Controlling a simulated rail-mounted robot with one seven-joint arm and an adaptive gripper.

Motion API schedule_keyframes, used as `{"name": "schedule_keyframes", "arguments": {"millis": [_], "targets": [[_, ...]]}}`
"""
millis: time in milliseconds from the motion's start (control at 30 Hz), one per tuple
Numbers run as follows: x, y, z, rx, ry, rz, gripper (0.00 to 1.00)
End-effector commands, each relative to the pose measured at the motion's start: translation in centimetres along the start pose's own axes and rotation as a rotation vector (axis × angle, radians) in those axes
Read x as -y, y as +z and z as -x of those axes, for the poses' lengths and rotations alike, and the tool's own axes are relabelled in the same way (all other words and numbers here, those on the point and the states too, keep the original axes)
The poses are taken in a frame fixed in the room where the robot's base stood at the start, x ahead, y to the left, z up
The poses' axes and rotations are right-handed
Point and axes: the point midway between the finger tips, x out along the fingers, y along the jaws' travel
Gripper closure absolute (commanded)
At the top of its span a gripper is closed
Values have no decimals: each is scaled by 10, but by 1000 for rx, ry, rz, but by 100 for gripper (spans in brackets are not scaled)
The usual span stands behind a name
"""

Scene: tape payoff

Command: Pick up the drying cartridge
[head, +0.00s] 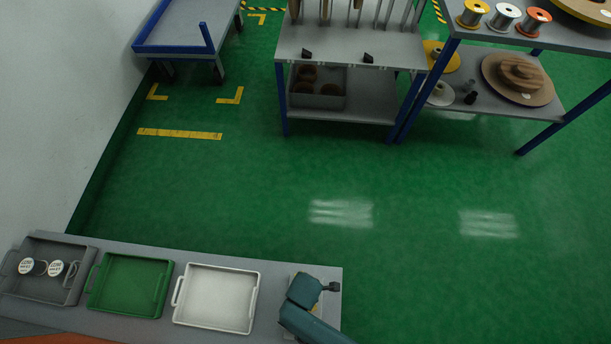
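I cannot pick out the drying cartridge for certain. Two small cylinders with white printed labels, one at the left (27,266) and one beside it (57,268), sit in the grey tray (70,291) at the lower left; their print is too small to read. A teal jointed part, seemingly my arm, reaches in from the bottom edge over the right end of the near bench. A small dark piece (331,287) at its end may be my gripper. It is well right of the grey tray, and its fingers cannot be made out.
A green tray (129,284) and a white tray (216,297), both seemingly empty, stand on the near bench (300,268). Beyond the open green floor (250,210) stand a blue-edged cart (183,22), a shelf unit (340,42) and a rack with spools (507,15).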

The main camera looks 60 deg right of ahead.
Motion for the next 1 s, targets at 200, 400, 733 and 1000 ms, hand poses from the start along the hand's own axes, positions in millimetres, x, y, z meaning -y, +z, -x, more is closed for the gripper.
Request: {"name": "schedule_keyframes", "arguments": {"millis": [200, 400, 733, 1000], "targets": [[0, 0, -4, -1, 1, 0, 14], [0, 0, -4, -1, 1, 0, 47], [-1, 0, -4, -1, 1, 0, 89], [-1, 0, 8, -2, 3, 0, 89]]}}
